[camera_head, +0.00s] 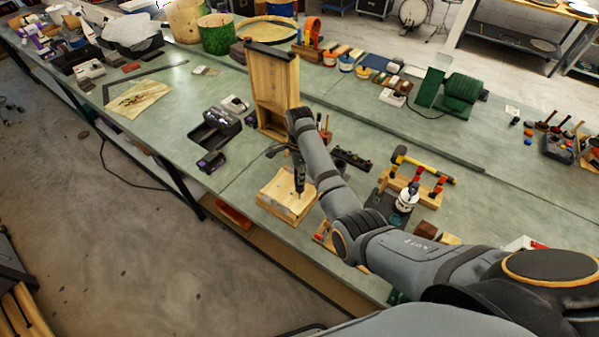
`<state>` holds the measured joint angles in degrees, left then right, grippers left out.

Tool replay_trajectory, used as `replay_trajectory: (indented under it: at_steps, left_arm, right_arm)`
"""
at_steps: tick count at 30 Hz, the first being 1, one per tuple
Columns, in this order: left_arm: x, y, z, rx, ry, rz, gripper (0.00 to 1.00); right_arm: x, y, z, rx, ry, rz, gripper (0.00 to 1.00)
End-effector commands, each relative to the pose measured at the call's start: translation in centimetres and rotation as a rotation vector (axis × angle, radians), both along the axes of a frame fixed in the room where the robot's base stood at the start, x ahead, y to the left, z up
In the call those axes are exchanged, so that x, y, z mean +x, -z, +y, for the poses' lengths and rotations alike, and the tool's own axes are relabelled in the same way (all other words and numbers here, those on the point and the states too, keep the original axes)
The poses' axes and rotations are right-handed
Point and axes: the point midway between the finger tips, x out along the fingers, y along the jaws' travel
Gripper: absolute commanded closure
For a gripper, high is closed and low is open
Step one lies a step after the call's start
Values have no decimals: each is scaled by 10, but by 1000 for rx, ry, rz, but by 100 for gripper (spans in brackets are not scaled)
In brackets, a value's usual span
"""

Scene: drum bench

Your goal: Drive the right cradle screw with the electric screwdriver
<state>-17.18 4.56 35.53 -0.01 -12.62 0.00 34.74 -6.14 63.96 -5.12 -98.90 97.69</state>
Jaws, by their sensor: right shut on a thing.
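My right gripper (293,152) is shut on a dark electric screwdriver (299,180), held upright with its tip pointing down. The tip is over the right part of a light wooden block (272,194), which seems to be the cradle. I cannot tell whether the tip touches it. The cradle screw is too small to make out or is hidden by the tool. My right arm comes in from the lower right and covers part of the bench behind the block. My left gripper is not in view.
A tall wooden frame (272,85) stands behind the gripper. A black tray-like holder (214,128) is to the left. A wooden rack (413,185) with a yellow hammer stands right of my arm. The bench (200,90) has free room at left and its front edge is close to the block.

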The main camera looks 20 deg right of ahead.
Motion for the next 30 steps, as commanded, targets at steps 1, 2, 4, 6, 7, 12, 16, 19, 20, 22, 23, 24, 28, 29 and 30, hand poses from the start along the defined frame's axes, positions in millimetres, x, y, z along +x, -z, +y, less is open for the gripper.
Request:
replay_trajectory:
  at_steps: [1, 2, 4, 6, 7, 12, 16, 19, 20, 22, 23, 24, 28, 29, 30]
  left_arm:
    - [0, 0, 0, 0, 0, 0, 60]
    - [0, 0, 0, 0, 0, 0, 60]
    - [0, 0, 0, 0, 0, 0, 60]
    - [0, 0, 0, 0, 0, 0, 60]
    - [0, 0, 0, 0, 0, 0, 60]
    - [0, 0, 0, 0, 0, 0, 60]
    - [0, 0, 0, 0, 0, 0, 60]
    - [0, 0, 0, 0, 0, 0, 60]
    - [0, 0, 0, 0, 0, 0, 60]
    - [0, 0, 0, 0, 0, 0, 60]
    - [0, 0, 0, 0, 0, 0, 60]
    - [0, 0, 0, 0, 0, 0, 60]
    - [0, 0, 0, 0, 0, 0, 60]
    - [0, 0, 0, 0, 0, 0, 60]
    - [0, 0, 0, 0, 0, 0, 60]
  right_arm:
    - [0, 0, 0, 0, 0, 1, 100]
    - [0, 0, 0, 0, 0, 1, 100]
    - [0, 0, 0, 0, 0, 1, 100]
    - [0, 1, 0, 0, 0, 1, 100]
    - [0, 1, 0, 0, 0, 2, 100]
    - [0, 3, 0, 0, 0, 2, 100]
    - [-1, 4, 0, 0, 0, 2, 100]
    - [-1, 5, 0, 0, 0, 3, 100]
    - [-1, 5, 0, 0, 0, 3, 100]
    - [-1, 5, 0, 0, 0, 3, 100]
    - [-1, 5, 0, 0, 0, 3, 100]
    - [-1, 5, 0, 0, 0, 3, 100]
    - [-1, 6, 0, 0, 0, 3, 100]
    - [-1, 6, 0, 0, 0, 3, 100]
    - [-1, 6, 0, 0, 0, 4, 100]
